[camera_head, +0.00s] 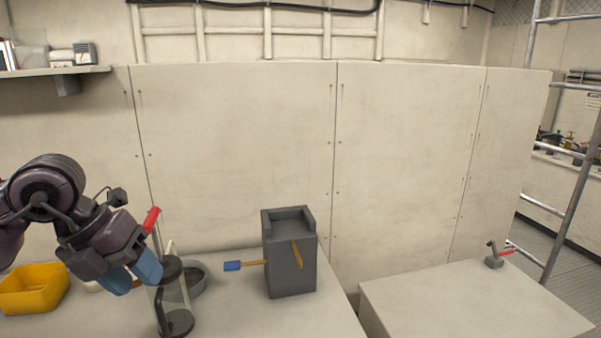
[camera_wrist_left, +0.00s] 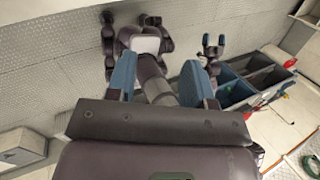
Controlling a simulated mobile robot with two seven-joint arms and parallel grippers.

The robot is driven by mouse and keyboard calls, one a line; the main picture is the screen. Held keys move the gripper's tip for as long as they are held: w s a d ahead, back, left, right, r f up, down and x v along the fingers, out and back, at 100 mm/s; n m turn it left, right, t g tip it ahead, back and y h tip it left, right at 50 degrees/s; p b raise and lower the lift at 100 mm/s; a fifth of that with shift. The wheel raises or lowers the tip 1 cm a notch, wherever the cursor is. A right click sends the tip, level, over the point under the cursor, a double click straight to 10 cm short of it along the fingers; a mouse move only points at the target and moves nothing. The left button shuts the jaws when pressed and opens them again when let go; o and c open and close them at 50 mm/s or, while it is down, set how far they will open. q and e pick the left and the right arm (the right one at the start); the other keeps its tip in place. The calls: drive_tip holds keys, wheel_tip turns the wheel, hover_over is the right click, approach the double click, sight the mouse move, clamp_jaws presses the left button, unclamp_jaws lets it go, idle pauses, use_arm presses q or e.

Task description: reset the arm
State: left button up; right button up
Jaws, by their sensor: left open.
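My left gripper (camera_head: 134,280) is at the left of the head view, with its blue fingers pointing down above the table and apart. In the left wrist view (camera_wrist_left: 160,78) its blue fingers stand open with nothing held between them; parts of my own body show behind the gap. A clear jar with a dark lid and handle (camera_head: 176,300) stands just right of the fingers in the head view; whether they touch cannot be told. What looks like my right gripper (camera_wrist_left: 213,46) is small at the top of the left wrist view, its jaws unclear.
A grey box (camera_head: 290,272) with an orange lever and a blue-ended handle stands on the table. A grey bowl (camera_head: 195,279) is behind the jar, a red handle (camera_head: 151,219) beside the wrist, a yellow bin (camera_head: 34,290) at left. The right-hand surface (camera_head: 450,300) is mostly clear.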

use_arm(q)
drive_tip(key=s+d+f+n+h, duration=0.3)
drive_tip(key=d+f+h, duration=0.2)
drive_tip(key=d+h, duration=0.7)
drive_tip(key=w+a+f+n+t+y, duration=0.1)
drive_tip(key=a+f+n+t+y, duration=0.45)
drive_tip(key=f+n+t, duration=0.5)
drive_tip(key=w+a+f+n+t+y, duration=0.1)
drive_tip(key=a+f+n+t+y, duration=0.5)
drive_tip(key=n, duration=0.7)
drive_tip(key=s+a+f+n+g+y, duration=0.2)
drive_tip(key=s+f, duration=0.4)
drive_tip(key=f, duration=0.3)
drive_tip(key=s+a+f+n+g+y, duration=0.2)
drive_tip(key=s+f+n, duration=0.4)
drive_tip(key=f, duration=0.3)
drive_tip(key=s+g+y, duration=0.1)
drive_tip(key=g, duration=0.1)
drive_tip(key=shift+g, duration=0.35)
